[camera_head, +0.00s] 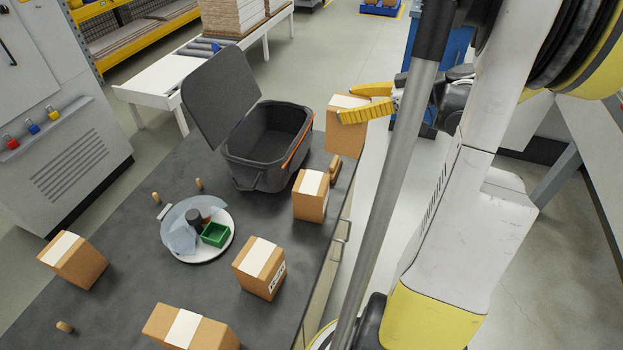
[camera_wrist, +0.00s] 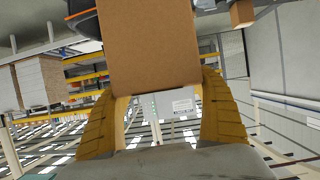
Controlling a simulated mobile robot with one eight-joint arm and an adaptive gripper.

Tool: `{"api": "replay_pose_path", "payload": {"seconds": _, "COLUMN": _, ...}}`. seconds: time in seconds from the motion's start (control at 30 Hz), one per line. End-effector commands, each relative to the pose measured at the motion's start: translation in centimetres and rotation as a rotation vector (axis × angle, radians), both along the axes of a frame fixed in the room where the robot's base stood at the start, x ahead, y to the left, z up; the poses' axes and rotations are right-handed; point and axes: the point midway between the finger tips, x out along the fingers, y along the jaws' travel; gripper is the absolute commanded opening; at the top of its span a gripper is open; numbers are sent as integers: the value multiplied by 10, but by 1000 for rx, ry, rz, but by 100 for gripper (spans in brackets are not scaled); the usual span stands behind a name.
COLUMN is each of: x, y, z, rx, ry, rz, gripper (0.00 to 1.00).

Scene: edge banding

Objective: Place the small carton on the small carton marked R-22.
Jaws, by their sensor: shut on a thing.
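My gripper (camera_head: 352,101) is shut on a small brown carton (camera_head: 345,135) with a white strip on top. It holds the carton upright near the table's right edge, to the right of the open bin. In the wrist view the held carton (camera_wrist: 152,45) sits between the yellow fingers. Another carton (camera_head: 311,204) stands on the table just below and left of it. A carton (camera_head: 253,277) nearer the front has a printed white label on its side; the print is too small to read surely. More cartons stand at the left (camera_head: 80,265) and front (camera_head: 160,322).
An open dark bin (camera_head: 240,174) with its lid raised stands at the table's back. A round white tray (camera_head: 203,256) with a green box (camera_head: 215,234) lies mid-table. Small wooden pegs stand nearby. A brown block (camera_head: 335,167) lies below the held carton. Bare table surrounds the cartons.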

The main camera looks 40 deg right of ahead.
Motion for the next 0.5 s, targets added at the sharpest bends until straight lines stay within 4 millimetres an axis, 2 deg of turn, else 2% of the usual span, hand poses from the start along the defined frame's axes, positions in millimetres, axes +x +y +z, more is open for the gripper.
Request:
{"api": "replay_pose_path", "payload": {"seconds": 0.07, "x": -10, "y": -8, "z": 6, "rx": 1, "ry": -3, "rz": 6, "gripper": 37}}
{"api": "replay_pose_path", "payload": {"seconds": 0.17, "x": -14, "y": -8, "z": 5, "rx": 2, "ry": -4, "rz": 14, "gripper": 37}}
{"api": "replay_pose_path", "payload": {"seconds": 0.27, "x": -9, "y": 6, "z": -5, "rx": 1, "ry": -4, "rz": 18, "gripper": 37}}
{"api": "replay_pose_path", "payload": {"seconds": 0.5, "x": 15, "y": 61, "z": -42, "rx": 1, "ry": -3, "rz": 19, "gripper": 37}}
